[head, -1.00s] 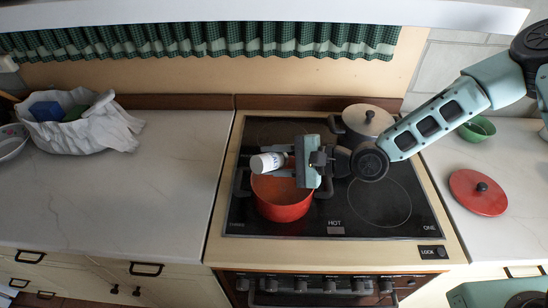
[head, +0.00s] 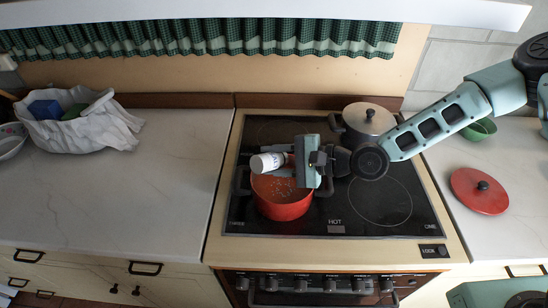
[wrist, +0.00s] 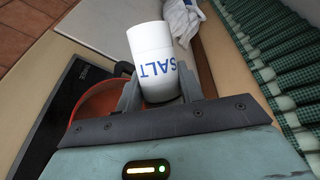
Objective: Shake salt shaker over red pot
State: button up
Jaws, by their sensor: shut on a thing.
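The white salt shaker (head: 267,162) lies tipped on its side in my gripper (head: 286,160), above the red pot. In the wrist view the shaker (wrist: 152,50) shows blue SALT lettering between the two fingers of my gripper (wrist: 158,88), which is shut on it. The red pot (head: 284,211) stands open on the front left of the black stovetop. White specks show on the orange-red contents inside it. My gripper hides part of the pot's rim. Part of the pot (wrist: 93,104) also shows in the wrist view, left of the fingers.
A grey lidded pot (head: 366,125) stands at the back right of the stove (head: 384,205). A red lid (head: 479,191) and a green bowl (head: 479,129) are on the right counter. A white cloth bag (head: 85,132) sits on the left counter, which is otherwise largely clear.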

notch_tip(320, 180, up, 3)
jog(key=p, duration=0.2)
jog(key=shift+p, duration=0.3)
notch_tip(320, 180, down, 3)
jog(key=b, duration=0.2)
jog(key=shift+f+b, duration=0.15)
jog(key=shift+b, duration=0.25)
jog(key=shift+w, duration=0.1)
